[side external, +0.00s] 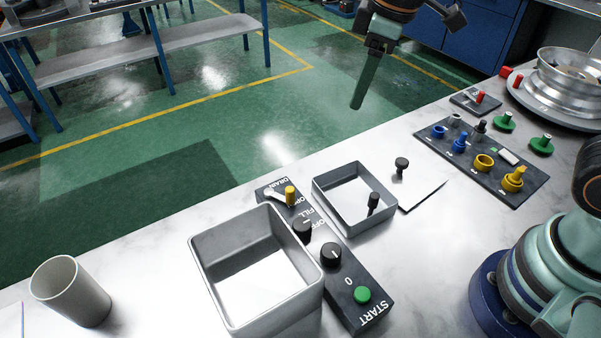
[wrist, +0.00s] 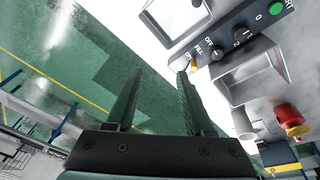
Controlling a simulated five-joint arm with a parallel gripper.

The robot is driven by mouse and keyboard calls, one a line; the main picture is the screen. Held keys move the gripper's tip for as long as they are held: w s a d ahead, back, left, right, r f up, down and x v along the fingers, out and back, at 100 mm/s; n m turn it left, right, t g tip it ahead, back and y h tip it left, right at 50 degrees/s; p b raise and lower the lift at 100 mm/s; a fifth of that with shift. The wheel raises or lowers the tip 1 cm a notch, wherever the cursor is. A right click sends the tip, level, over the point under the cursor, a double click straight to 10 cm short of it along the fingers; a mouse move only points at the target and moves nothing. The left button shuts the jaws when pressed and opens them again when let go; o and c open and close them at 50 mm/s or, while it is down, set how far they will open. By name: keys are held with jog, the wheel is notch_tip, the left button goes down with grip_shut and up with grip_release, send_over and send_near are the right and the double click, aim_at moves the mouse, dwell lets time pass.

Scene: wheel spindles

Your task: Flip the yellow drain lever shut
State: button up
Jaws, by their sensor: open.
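The drain lever's yellow grip (side external: 290,195) is on the far end of a dark control panel (side external: 345,285), beside the DRAIN label. A pale metal arm runs from it toward the left. My gripper (side external: 357,106) hangs high at the top of the side view, beyond the table's far edge, well apart from the lever and empty. In the wrist view my gripper (wrist: 160,72) shows two dark green fingers spread apart with nothing between them.
A large grey open bin (side external: 203,268) stands against the panel's left. A smaller tray (side external: 333,212) holding a black peg stands on its right. A cup (side external: 70,290) is at lower left. A board of coloured pegs (side external: 520,190) and a metal wheel (side external: 570,75) are at right.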

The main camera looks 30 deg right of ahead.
jog(key=s+d+r+m+t, duration=0.1)
jog(key=s+d+m+t, duration=0.1)
jog(key=s+d+m, duration=0.2)
jog(key=shift+s+d+m, duration=0.3)
jog(key=shift+d+m, duration=0.1)
jog(key=shift+d, duration=1.3)
jog(key=shift+r, duration=0.1)
jog(key=n+g, duration=0.4)
jog(key=n, duration=0.3)
send_over(289, 189)
notch_tip(289, 189, down, 8)
jog(key=r, duration=0.1)
jog(key=shift+h, duration=0.4)
notch_tip(289, 189, down, 13)
jog(key=shift+r, duration=0.2)
grip_shut()
